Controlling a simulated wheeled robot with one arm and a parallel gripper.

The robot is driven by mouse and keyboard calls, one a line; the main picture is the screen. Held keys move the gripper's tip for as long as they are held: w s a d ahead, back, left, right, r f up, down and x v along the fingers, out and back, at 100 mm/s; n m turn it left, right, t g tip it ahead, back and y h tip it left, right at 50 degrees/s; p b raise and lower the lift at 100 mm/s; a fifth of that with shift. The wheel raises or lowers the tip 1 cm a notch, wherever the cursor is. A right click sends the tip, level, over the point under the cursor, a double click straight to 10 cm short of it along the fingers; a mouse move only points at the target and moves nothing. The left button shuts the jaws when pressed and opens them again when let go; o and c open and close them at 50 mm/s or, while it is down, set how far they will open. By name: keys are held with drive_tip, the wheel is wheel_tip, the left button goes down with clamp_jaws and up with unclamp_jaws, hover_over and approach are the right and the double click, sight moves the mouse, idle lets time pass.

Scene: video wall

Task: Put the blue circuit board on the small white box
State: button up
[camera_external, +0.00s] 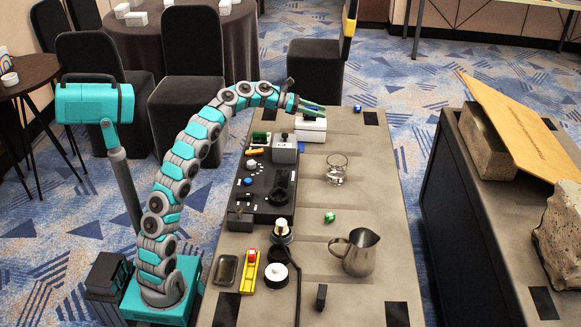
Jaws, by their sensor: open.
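My gripper (314,107) is at the far end of the table, directly over the small white box (311,132). Its jaws are open, with the fingers pointing right and close to the box's top. A thin strip of blue and green shows at the fingers, at the box's top; it is too small to tell whether this is the blue circuit board or whether it touches the box. The box sits flat on the table, its top partly hidden by my gripper. A small blue object (358,109) lies near the table's far right edge; I cannot tell what it is.
A grey device (284,151) stands just in front of the box, left of a glass (337,169). A black console (264,190) fills the table's left side. A metal pitcher (359,252) stands nearer the front. The right-middle tabletop is mostly clear.

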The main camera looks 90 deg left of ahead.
drive_tip(key=shift+d+f+b, duration=0.15)
drive_tip(key=shift+d+b, duration=0.1)
drive_tip(key=shift+b, duration=0.65)
drive_tip(key=shift+s+r, duration=0.35)
drive_tip(key=p+v, duration=0.2)
drive_tip(key=v, duration=0.9)
